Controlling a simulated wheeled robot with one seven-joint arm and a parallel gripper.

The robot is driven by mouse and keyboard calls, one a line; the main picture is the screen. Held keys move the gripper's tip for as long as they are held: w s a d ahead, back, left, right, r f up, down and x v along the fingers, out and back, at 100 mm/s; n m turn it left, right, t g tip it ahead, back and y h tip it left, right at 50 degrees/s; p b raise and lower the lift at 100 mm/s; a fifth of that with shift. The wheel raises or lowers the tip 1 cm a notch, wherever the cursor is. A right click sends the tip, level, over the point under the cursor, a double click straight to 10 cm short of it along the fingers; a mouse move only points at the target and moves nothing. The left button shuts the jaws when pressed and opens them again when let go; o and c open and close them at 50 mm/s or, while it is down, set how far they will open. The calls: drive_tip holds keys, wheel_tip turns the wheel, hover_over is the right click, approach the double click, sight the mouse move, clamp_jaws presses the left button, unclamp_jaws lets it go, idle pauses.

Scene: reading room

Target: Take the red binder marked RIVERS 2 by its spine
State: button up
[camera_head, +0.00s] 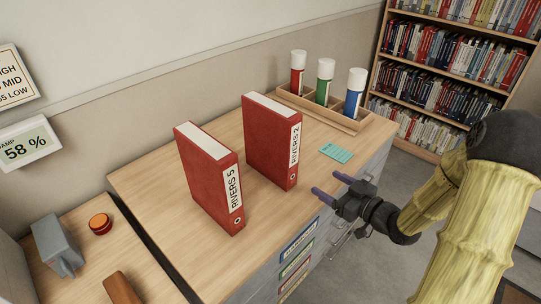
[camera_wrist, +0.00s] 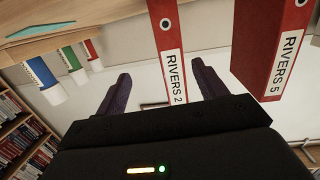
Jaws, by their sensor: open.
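The red binder marked RIVERS 2 (camera_head: 273,140) stands upright on the wooden cabinet top (camera_head: 180,256), its white spine label facing my gripper. My gripper (camera_head: 328,187) is open and empty, in front of that spine and apart from it in the head view. In the wrist view the RIVERS 2 spine (camera_wrist: 168,45) shows between the two dark fingers of my gripper (camera_wrist: 160,90), nearer the right finger. A second red binder, marked RIVERS 5 (camera_head: 208,178), stands to the left of it, with a gap between them. It also shows at the right of the wrist view (camera_wrist: 271,45).
A wooden rack (camera_head: 349,124) with red, green and blue white-capped tubes stands at the back. A teal card (camera_head: 335,153) lies right of RIVERS 2. A lower desk at left holds an orange button (camera_head: 100,223) and a grey object (camera_head: 57,246). A bookcase (camera_head: 447,78) stands behind right.

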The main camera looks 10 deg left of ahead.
sight(294, 164)
drive_tip(key=shift+s+a+y, duration=0.1)
drive_tip(key=shift+s+y, duration=0.3)
drive_tip(key=shift+y, duration=0.4)
drive_tip(key=shift+w+a, duration=0.1)
drive_tip(key=x, duration=1.2)
drive_tip(key=shift+r, duration=0.1)
drive_tip(key=x, duration=0.5)
drive_tip(key=shift+a, duration=0.15)
